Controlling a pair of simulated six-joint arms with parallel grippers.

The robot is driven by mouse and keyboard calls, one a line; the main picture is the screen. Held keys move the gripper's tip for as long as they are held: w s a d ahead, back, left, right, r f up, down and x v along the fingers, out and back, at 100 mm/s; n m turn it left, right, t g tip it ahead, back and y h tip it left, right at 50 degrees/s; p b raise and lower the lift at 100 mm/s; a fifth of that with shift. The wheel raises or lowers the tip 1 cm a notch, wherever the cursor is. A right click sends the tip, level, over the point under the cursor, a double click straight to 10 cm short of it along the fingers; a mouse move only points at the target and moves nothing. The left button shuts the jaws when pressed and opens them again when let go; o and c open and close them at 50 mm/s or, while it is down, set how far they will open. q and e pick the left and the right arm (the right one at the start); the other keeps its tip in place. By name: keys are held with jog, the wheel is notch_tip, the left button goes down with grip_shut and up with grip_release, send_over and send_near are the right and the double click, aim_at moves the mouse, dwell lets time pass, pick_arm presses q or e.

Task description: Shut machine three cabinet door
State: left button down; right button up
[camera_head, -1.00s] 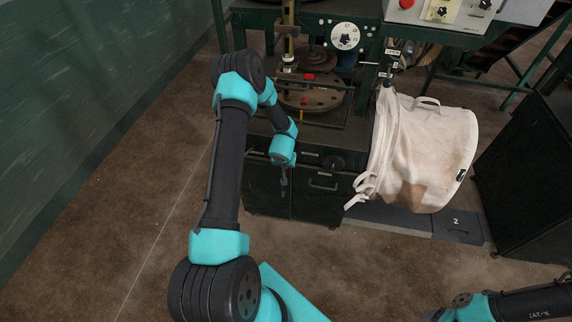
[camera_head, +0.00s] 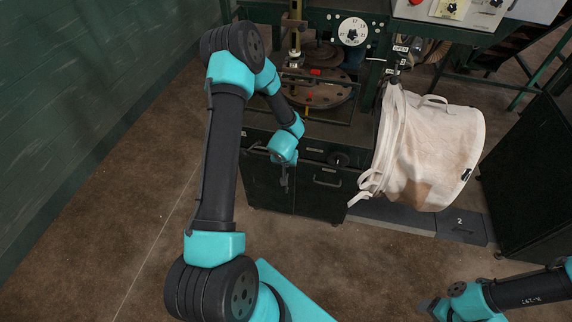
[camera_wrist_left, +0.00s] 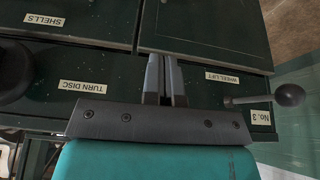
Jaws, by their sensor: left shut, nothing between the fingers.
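The machine three cabinet is dark green, below the machine's turntable. In the head view it has a left door (camera_head: 267,192) and a right door (camera_head: 318,198) with a bar handle (camera_head: 327,183). My left gripper (camera_head: 284,184) is in front of the left door near its top, shut and empty. In the left wrist view, which is upside down, the gripper (camera_wrist_left: 166,62) points at the front below the drawer strip, near the gap between the SHELLS door (camera_wrist_left: 90,28) and the other door (camera_wrist_left: 205,30). I cannot tell whether that other door is ajar.
A cream bulk bag (camera_head: 430,150) hangs right of the cabinet. The wrist view shows a No. 3 label (camera_wrist_left: 260,117) and a ball-ended lever (camera_wrist_left: 288,95) near the gripper. A dark cabinet (camera_head: 530,170) stands at far right. The floor in front is clear.

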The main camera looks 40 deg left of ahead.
pick_arm(q)
jog(key=v, duration=0.3)
jog(key=shift+s+r, duration=0.15)
jog(key=shift+r, duration=0.15)
jog(key=shift+d, duration=0.15)
jog(key=s+d+f+m+g+h, duration=0.1)
jog(key=s+d+f+m+h, duration=0.1)
jog(key=s+d, duration=0.5)
jog(key=s+d+f+m+g+h, duration=0.1)
jog(key=s+d, duration=0.6)
jog(key=d, duration=0.7)
jog(key=f+g+h, duration=0.1)
jog(key=h, duration=0.1)
jog(key=shift+s+d+f+m+h, duration=0.2)
jog(key=shift+d+f+m+h, duration=0.05)
jog(key=shift+f+m+h, duration=0.15)
